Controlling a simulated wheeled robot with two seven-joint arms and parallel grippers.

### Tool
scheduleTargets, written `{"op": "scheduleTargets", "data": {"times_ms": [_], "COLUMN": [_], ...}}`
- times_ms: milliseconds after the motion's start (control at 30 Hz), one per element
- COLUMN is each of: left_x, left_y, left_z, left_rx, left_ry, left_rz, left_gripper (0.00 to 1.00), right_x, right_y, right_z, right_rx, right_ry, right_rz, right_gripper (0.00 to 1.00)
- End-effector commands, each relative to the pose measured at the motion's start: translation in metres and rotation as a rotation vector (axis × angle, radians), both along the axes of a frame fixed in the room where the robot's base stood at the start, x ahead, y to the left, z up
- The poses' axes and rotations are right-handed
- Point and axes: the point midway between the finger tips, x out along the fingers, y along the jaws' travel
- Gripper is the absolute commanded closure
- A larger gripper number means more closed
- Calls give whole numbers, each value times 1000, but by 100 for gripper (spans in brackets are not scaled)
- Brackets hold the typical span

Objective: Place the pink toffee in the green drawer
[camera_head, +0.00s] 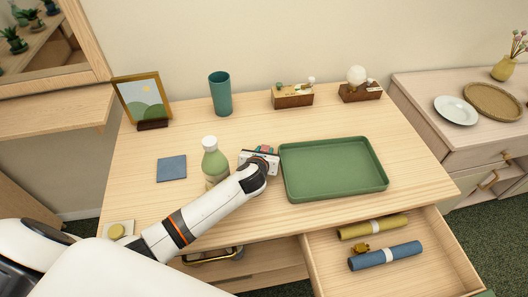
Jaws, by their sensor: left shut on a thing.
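My left gripper (260,155) is over the desk top, between the green bottle and the green tray. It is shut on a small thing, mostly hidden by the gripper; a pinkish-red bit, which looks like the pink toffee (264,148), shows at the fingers. A wooden drawer (328,277) stands open at the lower right, below the tray. A sliver of green shows at its front corner (486,293), but most of its front is out of view. Inside lie a yellow roll (358,231), a blue roll (372,260) and a small golden piece (360,250). My right gripper is not in view.
The green tray (305,192) is empty. The green bottle (214,164) stands close to my left arm. A blue square (172,168), picture frame (145,98), teal cup (221,92) and two wooden blocks (293,98) (361,92) are farther away. The drawer's near left part looks free.

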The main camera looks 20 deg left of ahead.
Motion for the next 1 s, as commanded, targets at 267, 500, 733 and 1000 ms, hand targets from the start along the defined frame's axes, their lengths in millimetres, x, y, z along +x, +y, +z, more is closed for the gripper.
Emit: {"op": "scheduleTargets", "data": {"times_ms": [267, 500, 733, 1000], "left_x": [0, 0, -3, -40], "left_y": [0, 0, 0, -8], "left_z": [-2, -2, 2, 23], "left_rx": [0, 0, 1, 1], "left_ry": [0, 0, 0, 0], "left_rz": [1, 1, 0, -3], "left_gripper": [64, 50, 50, 50], "right_x": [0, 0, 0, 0], "right_y": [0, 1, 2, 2], "right_z": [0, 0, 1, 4], "right_rx": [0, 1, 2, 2], "right_ry": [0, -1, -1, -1], "right_rz": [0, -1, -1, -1], "right_gripper": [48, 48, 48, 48]}}
